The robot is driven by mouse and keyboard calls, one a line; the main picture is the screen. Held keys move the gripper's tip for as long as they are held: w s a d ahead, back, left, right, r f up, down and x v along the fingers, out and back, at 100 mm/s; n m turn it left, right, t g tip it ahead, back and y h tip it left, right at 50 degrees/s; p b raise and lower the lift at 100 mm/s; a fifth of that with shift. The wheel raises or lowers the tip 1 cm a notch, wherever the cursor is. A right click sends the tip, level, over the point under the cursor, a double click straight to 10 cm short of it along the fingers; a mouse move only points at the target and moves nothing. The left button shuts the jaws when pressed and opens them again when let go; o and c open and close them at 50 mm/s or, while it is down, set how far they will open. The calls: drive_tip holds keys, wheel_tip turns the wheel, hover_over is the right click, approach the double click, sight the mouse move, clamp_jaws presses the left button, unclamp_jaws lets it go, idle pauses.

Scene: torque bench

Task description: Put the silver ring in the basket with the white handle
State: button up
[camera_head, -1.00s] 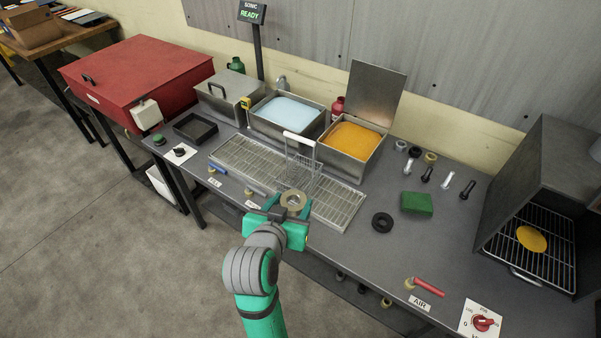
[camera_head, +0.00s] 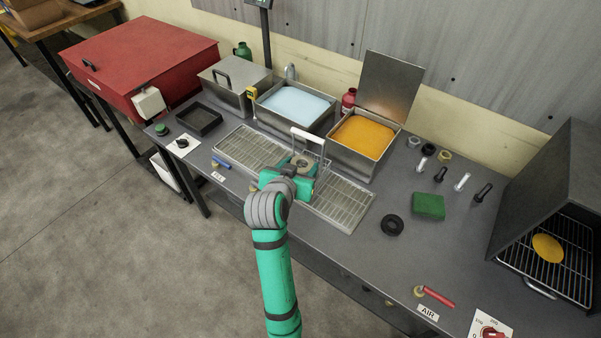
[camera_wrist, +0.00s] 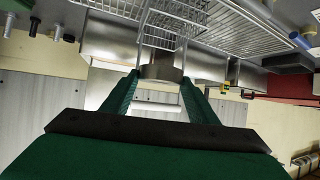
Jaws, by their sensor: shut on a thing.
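The silver ring (camera_head: 302,160) is a round metal piece with a hole. My gripper (camera_head: 301,168) is shut on it; in the wrist view the ring (camera_wrist: 161,71) sits between the fingertips. The wire basket (camera_wrist: 168,37) stands on the draining rack; my gripper largely hides it in the head view. Its white handle (camera_head: 308,135) rises just behind the ring there and shows below the ring in the wrist view (camera_wrist: 157,107). The ring is close to the basket; I cannot tell whether it is over the opening.
The draining rack (camera_head: 345,205) lies under the basket. Behind stand a blue-filled tank (camera_head: 292,105) and an orange-filled tank (camera_head: 362,137) with its lid raised. A black ring (camera_head: 392,225) and green block (camera_head: 429,206) lie right. The red chest (camera_head: 145,60) is left.

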sight(301, 166)
drive_tip(key=w+f, duration=0.4)
drive_tip(key=shift+f, duration=1.8)
drive_tip(key=shift+f, duration=0.6)
drive_tip(key=o, duration=1.2)
